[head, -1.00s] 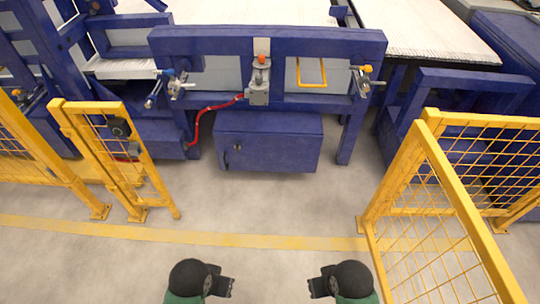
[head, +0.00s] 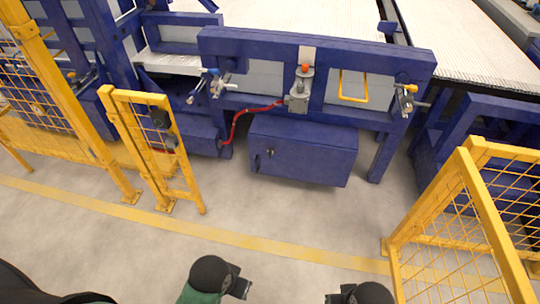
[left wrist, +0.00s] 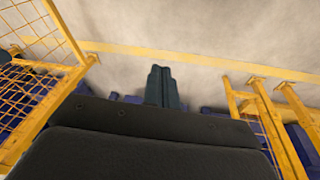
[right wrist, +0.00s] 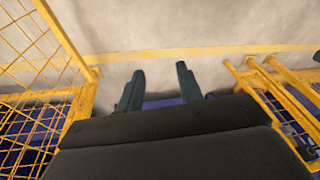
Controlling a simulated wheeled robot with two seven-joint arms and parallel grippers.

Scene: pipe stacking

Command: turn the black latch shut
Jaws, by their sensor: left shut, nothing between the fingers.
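A blue cabinet (head: 305,155) stands under the blue machine frame. Small dark fittings (head: 258,161) show on the left of its front; one may be the black latch, but they are too small to tell its position.
A yellow mesh fence (head: 460,220) stands at the right, and another (head: 45,95) at the left. A yellow floor line (head: 250,242) crosses between me and the machine. The grey floor before the cabinet is clear. A red hose (head: 238,122) hangs left of the cabinet.

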